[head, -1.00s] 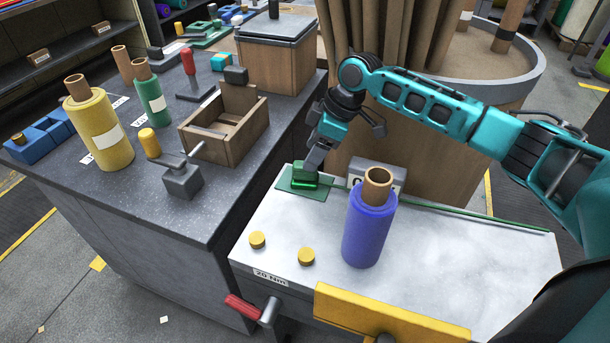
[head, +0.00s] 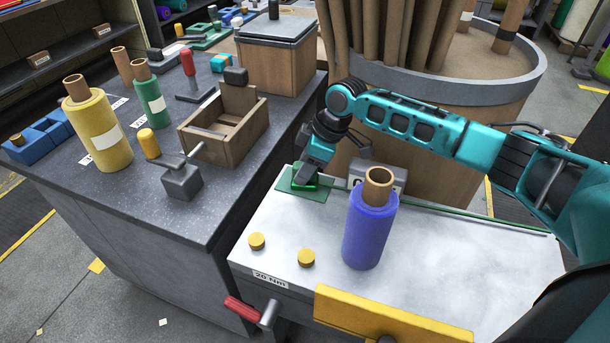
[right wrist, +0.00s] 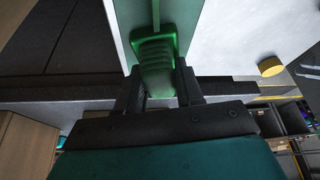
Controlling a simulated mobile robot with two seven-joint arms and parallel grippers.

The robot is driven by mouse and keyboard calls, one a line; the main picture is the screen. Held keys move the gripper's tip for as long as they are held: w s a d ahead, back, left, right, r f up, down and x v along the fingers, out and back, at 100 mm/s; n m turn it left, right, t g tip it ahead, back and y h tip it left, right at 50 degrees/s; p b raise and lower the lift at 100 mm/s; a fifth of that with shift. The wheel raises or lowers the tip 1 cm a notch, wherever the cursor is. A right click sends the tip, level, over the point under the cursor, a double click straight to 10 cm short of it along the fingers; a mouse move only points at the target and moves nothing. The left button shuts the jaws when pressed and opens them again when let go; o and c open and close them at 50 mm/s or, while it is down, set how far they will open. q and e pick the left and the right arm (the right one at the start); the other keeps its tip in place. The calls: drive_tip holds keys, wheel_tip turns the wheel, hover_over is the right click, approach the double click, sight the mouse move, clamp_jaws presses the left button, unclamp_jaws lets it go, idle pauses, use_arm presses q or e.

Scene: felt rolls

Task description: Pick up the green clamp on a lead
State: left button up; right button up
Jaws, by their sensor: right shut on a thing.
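The green clamp (head: 304,183) is at the green pad (head: 314,196) on the far left corner of the pale bench top. Its green lead (head: 465,216) runs right along the back edge of that top. My right gripper (head: 305,180) comes down over the clamp and hides most of it. In the right wrist view the ribbed green clamp (right wrist: 155,55) sits between the two dark fingers of my right gripper (right wrist: 158,92), which are shut on it. Whether the clamp touches the pad I cannot tell. My left gripper is not in view.
A blue felt roll (head: 369,230) stands upright on the pale top (head: 420,260), near the gripper's right. Two brass discs (head: 256,240) lie at the front left. A grey block with a label (head: 378,176) stands behind. The dark counter (head: 120,200) at left holds rolls and a wooden box (head: 228,125).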

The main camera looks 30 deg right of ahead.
clamp_jaws()
